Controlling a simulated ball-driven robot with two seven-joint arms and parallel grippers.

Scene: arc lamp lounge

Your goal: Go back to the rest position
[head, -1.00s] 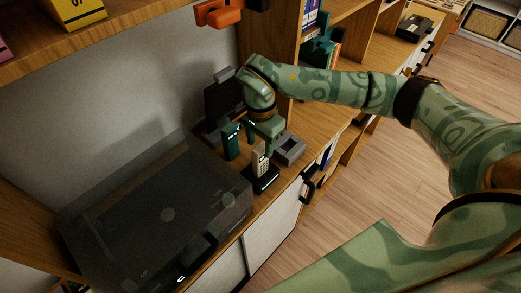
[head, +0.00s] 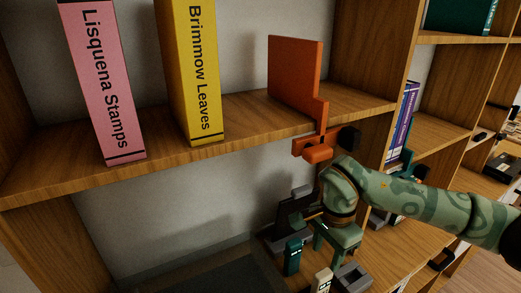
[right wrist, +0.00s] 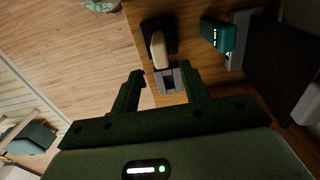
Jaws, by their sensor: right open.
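My right gripper (head: 328,252) is open and hangs over the lower shelf, with the arm coming in from the right. In the right wrist view its two fingers (right wrist: 162,72) are spread with nothing held between them. A cream cordless phone (head: 322,282) stands in its dark cradle just below the gripper; the phone also shows in the right wrist view (right wrist: 158,52), beyond the fingertips. A small grey block-like holder (head: 353,277) sits beside the phone. My left gripper is in neither view.
A teal device (head: 293,257) stands left of the phone. Above is a wooden shelf (head: 240,120) with a pink book (head: 100,80), a yellow book (head: 190,70) and an orange bookend (head: 295,75); its orange clamp (head: 315,148) hangs close above my right wrist. A dark box (head: 215,280) lies at the bottom.

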